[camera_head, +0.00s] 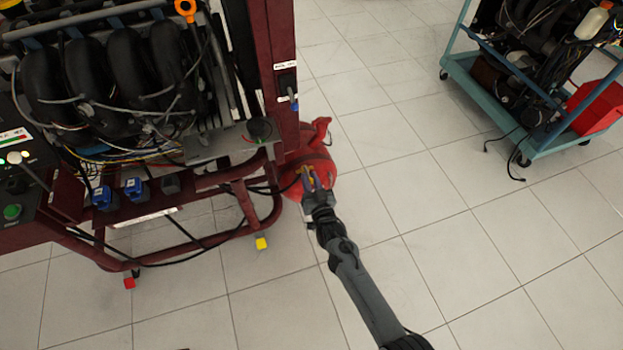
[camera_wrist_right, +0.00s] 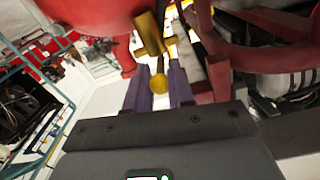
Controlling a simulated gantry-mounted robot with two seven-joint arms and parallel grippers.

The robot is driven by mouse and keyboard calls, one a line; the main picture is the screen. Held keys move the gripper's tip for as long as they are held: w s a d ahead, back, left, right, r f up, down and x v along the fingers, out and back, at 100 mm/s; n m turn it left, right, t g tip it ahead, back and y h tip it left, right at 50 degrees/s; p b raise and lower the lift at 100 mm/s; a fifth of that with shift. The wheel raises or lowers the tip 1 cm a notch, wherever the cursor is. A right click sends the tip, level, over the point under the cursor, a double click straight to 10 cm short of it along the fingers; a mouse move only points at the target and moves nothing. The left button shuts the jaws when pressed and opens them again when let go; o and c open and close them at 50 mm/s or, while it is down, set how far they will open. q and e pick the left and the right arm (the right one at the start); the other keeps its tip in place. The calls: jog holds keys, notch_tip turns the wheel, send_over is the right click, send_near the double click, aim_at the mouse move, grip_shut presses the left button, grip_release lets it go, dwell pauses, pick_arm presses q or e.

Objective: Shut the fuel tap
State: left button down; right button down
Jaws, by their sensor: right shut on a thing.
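The fuel tap is a yellow fitting (camera_head: 308,171) low on the side of the red fuel tank (camera_head: 322,158). In the right wrist view the tap (camera_wrist_right: 149,35) shows large, with a round yellow end between my fingers, against the red tank (camera_wrist_right: 95,22). My right gripper (camera_head: 315,181) reaches the tap from the front and is shut on it. Its two purple fingers (camera_wrist_right: 160,75) stand either side of the tap's lower part. The exact turn of the tap is hard to tell. My left gripper is not in view.
A dark red engine stand (camera_head: 278,75) with hoses and wiring rises left of the tank, its lower rail close to my right gripper. A teal cart (camera_head: 490,88) with an engine and a red box (camera_head: 594,106) stands far right. The tiled floor between is clear.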

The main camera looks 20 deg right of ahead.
jog(key=c, duration=1.4)
grip_release()
jog(key=o, duration=0.3)
jog(key=shift+a, duration=0.1)
jog(key=s+p, duration=0.5)
jog(key=s, duration=0.5)
jog(key=shift+s+a+p, duration=0.25)
jog(key=shift+s+p, duration=0.15)
